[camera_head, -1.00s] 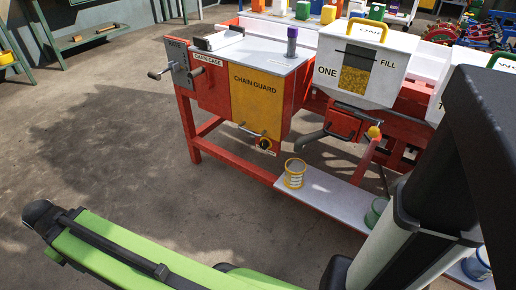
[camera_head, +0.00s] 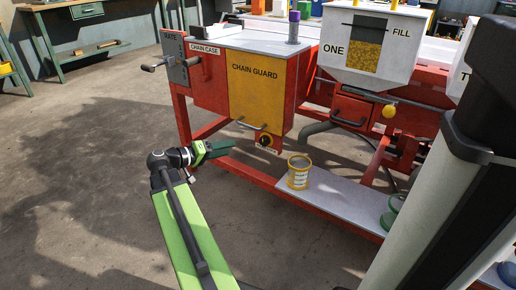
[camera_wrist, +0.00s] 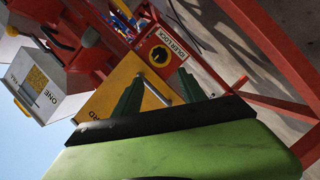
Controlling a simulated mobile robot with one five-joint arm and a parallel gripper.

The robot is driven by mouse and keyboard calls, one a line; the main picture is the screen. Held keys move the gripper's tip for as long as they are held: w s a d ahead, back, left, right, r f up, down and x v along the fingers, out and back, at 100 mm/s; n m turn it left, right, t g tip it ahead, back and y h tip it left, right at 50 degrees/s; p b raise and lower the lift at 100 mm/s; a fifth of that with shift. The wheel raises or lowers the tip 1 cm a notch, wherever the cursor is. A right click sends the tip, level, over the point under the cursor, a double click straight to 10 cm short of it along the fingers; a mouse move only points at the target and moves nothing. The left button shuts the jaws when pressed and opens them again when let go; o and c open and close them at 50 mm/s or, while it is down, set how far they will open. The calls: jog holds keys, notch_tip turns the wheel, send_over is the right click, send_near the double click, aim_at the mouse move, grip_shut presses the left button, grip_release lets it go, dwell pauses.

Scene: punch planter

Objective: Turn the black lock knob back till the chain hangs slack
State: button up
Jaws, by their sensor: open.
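The black lock knob (camera_head: 265,142) sits on a yellow round plate below the chain guard (camera_head: 257,87), at its lower right. In the wrist view the knob (camera_wrist: 160,55) shows up close beside a label reading "IDLER LOCK" (camera_wrist: 175,45). My gripper (camera_head: 219,149) is left of the knob in the head view, apart from it. In the wrist view my gripper (camera_wrist: 158,76) has its two green fingers spread, with the knob beyond the gap between their tips. The gripper is open and empty. No chain is visible in either view.
A metal handle (camera_head: 250,126) juts from the guard's lower edge, close to the knob. A crank (camera_head: 152,66) sticks out at the left. The floor (camera_head: 100,170) left of the machine is clear.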

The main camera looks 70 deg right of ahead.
aim_at(261, 142)
jog(key=b+x, duration=0.3)
jog(key=x, duration=1.2)
jog(key=shift+s+d+f, duration=0.1)
jog(key=shift+d+f, duration=0.15)
grip_shut()
jog(key=shift+f+n+b, duration=0.2)
jog(key=shift+n+b, duration=0.2)
jog(key=shift+b, duration=0.15)
jog(key=shift+r, duration=0.2)
